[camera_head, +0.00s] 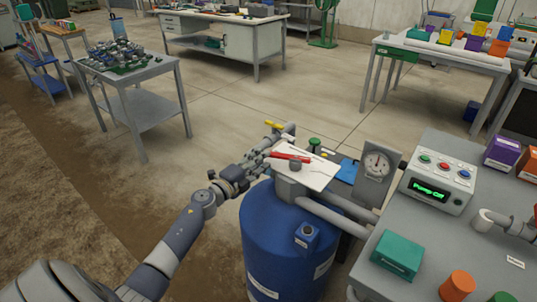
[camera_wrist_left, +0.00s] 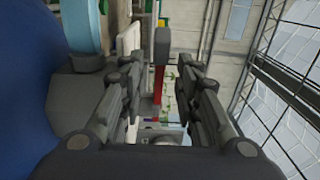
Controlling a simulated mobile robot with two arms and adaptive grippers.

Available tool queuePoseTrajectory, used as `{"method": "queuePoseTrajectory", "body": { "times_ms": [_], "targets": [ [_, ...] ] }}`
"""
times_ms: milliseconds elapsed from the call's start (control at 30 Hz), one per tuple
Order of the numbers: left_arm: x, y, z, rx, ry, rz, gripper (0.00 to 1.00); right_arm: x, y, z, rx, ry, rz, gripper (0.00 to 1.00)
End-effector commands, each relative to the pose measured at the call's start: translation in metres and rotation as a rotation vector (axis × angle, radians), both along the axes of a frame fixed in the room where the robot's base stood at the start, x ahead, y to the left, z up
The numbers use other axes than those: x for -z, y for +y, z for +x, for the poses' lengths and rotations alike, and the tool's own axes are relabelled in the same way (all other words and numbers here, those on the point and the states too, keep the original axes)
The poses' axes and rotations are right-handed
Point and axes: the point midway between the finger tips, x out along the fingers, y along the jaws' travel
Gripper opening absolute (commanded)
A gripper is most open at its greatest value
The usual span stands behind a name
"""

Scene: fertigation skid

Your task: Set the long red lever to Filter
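The long red lever (camera_head: 290,157) lies across a white plate (camera_head: 318,176) on top of the blue tank (camera_head: 285,250). Its hub is near the plate's middle and its long end points left toward my left gripper. The plate's markings are too small to read, so I cannot tell which setting the lever is at. My left gripper (camera_head: 262,160) is just left of the lever's end. In the left wrist view, its two fingers (camera_wrist_left: 162,70) stand apart, with the red lever (camera_wrist_left: 158,84) showing in the gap beyond. I see no contact. My right gripper is not in view.
A yellow handle (camera_head: 272,124) and grey pipe lie just behind the gripper. A dial gauge (camera_head: 377,163) and grey pipes stand right of the plate. A control box (camera_head: 437,172) reading "Pump Off" sits on the right bench. The floor left of the tank is clear.

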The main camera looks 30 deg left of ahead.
Motion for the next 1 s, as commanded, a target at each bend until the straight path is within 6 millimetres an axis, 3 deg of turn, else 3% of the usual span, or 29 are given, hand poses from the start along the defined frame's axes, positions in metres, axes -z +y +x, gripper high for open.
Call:
{"method": "queuePoseTrajectory", "body": {
  "times_ms": [300, 733, 767, 900, 1000],
  "targets": [
    [0.001, -0.003, 0.039, -0.001, 0.0, -0.002, 0.3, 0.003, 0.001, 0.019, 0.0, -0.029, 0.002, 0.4],
    [0.001, -0.004, 0.047, 0.001, 0.001, -0.001, 0.3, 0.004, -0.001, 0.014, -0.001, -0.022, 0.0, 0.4],
    [0.001, -0.004, 0.047, 0.001, 0.001, -0.001, 0.28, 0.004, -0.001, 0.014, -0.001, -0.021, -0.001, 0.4],
    [0.001, -0.004, 0.046, 0.001, 0.001, -0.001, 0.0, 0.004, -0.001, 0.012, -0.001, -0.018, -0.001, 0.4],
    [0.001, -0.004, 0.046, 0.001, 0.001, -0.001, 0.0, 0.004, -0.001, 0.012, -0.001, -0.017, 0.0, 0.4]
  ]
}}
